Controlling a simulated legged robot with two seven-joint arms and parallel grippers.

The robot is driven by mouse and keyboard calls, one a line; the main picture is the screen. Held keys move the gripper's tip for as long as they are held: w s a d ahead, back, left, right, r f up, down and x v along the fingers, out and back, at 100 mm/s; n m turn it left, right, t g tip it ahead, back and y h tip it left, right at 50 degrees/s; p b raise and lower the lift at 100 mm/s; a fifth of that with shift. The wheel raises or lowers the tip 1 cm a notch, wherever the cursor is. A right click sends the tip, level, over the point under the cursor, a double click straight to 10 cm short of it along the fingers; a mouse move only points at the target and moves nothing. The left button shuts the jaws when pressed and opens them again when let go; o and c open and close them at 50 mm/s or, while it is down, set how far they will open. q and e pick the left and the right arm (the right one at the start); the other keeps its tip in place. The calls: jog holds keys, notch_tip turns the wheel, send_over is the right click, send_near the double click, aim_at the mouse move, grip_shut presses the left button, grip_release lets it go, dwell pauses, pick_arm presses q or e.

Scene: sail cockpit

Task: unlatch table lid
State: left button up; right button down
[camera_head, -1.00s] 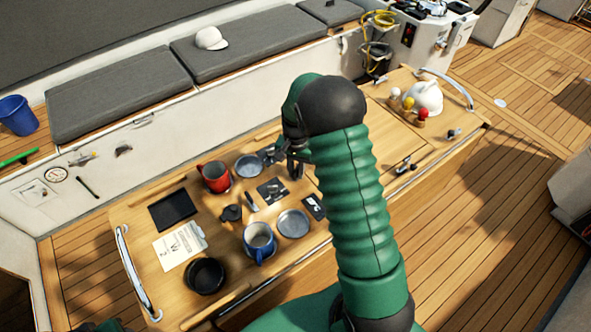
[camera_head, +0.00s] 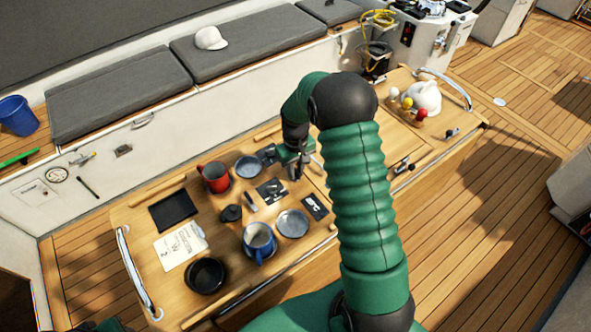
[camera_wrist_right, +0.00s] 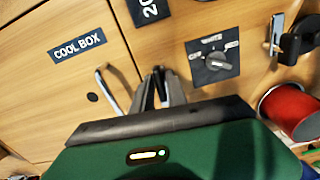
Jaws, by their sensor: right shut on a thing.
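The table (camera_head: 180,287) has wooden lids on its top. My right gripper (camera_head: 296,170) comes down on the table just right of the dark dial panel (camera_head: 271,191). In the right wrist view its fingertips (camera_wrist_right: 163,88) are close together over the seam beside the lid marked COOL BOX (camera_wrist_right: 78,45). They are shut on a small part, which looks like the lid latch and is mostly hidden by the fingers. A bent metal bar (camera_wrist_right: 107,90) stands close to the left of the fingers.
A red mug (camera_head: 214,178), a blue mug (camera_head: 259,242), metal plates and a black bowl (camera_head: 205,275) stand on the left half. A dial knob (camera_wrist_right: 217,60) is near the fingers. A white kettle (camera_head: 424,97) stands at the far right end.

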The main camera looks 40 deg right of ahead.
jog(key=shift+w+d+r+n, duration=0.2)
jog(key=shift+w+n, duration=0.1)
jog(key=shift+n, duration=0.3)
jog(key=c, duration=1.6)
grip_release()
jog(key=shift+o, duration=0.8)
jog(key=shift+a+f, duration=0.1)
jog(key=shift+f, duration=0.1)
jog(key=shift+s, duration=0.1)
notch_tip(320, 180, up, 17)
jog(key=b, duration=0.2)
jog(key=shift+f, duration=0.15)
